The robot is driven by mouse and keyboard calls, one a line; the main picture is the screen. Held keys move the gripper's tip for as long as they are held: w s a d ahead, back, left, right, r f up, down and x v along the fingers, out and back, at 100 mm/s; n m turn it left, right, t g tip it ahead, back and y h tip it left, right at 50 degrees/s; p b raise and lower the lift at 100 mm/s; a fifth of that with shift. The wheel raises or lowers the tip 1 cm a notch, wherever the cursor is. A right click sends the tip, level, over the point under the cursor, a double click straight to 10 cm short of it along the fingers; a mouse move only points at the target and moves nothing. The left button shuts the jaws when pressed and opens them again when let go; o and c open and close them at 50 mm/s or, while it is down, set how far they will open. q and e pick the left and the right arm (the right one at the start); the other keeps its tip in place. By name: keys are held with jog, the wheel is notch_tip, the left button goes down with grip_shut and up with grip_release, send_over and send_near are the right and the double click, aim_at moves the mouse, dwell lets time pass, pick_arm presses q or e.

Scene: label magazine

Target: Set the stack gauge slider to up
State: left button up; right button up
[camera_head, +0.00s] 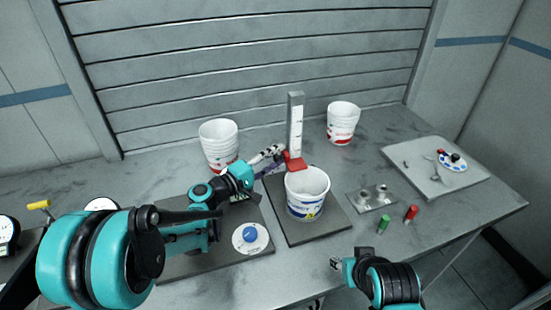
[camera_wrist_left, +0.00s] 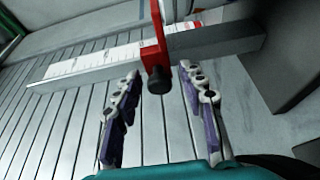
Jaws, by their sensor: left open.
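The stack gauge is an upright grey post (camera_head: 296,115) with a white scale, standing at the back of a dark plate. Its red slider (camera_head: 294,162) sits low on the post, near the base. In the left wrist view the post (camera_wrist_left: 215,42) lies across the picture, and the slider (camera_wrist_left: 150,52) carries a dark round knob (camera_wrist_left: 158,80). My left gripper (camera_head: 272,153) is open just left of the slider. In the wrist view its fingertips (camera_wrist_left: 160,73) lie on either side of the knob, with visible gaps. My right gripper (camera_head: 341,264) is low at the front; its jaw state is unclear.
A white tub (camera_head: 307,195) stands on the dark plate (camera_head: 328,225) before the post. Cup stacks stand behind left (camera_head: 219,145) and right (camera_head: 342,123). A blue-knobbed white disc (camera_head: 250,238) lies under my left arm. Green (camera_head: 383,224) and red (camera_head: 411,212) pieces stand at right.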

pick_arm(q)
grip_shut()
notch_tip(320, 180, up, 19)
jog(key=p, duration=1.2)
jog(key=shift+f+p, duration=0.15)
jog(key=shift+p, duration=0.25)
pick_arm(e)
notch_tip(320, 180, up, 13)
pick_arm(q)
jog(key=shift+w, duration=0.1)
pick_arm(e)
jog(key=shift+f, duration=0.1)
pick_arm(q)
grip_release()
jog(key=v, duration=1.2)
